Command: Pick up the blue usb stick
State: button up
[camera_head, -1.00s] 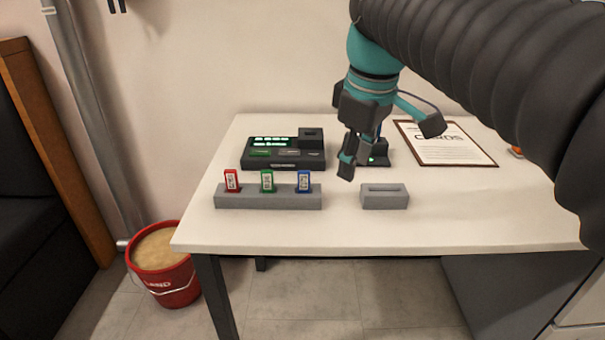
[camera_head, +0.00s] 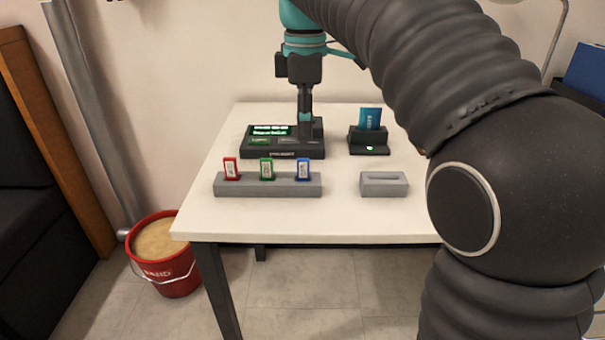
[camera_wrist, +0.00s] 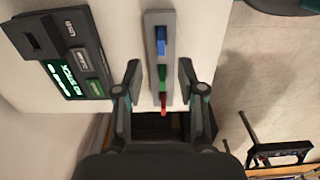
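The blue usb stick (camera_head: 303,169) stands upright in the right end of a long grey holder (camera_head: 240,189). In the wrist view the blue stick (camera_wrist: 161,42) is ahead of my open fingertips. A green stick (camera_head: 266,169) is in the middle of the holder and a red stick (camera_head: 231,168) at its left end. My gripper (camera_head: 305,128) is above the table, in front of the black device in the head view. In the wrist view my gripper (camera_wrist: 160,68) is open and empty, with its fingers apart on either side of the holder's line.
The black device (camera_head: 262,154) with a lit green screen stands behind the holder. A card stand (camera_head: 368,150) with a blue card is at the back right. A small empty grey slotted block (camera_head: 384,190) is right of the holder. A red bucket (camera_head: 170,275) stands on the floor.

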aim_at(303, 159)
notch_tip(303, 159, down, 8)
jog(key=shift+s+a+f+b, duration=0.1)
jog(key=shift+a+b, duration=0.05)
jog(key=shift+b, duration=0.45)
grip_shut()
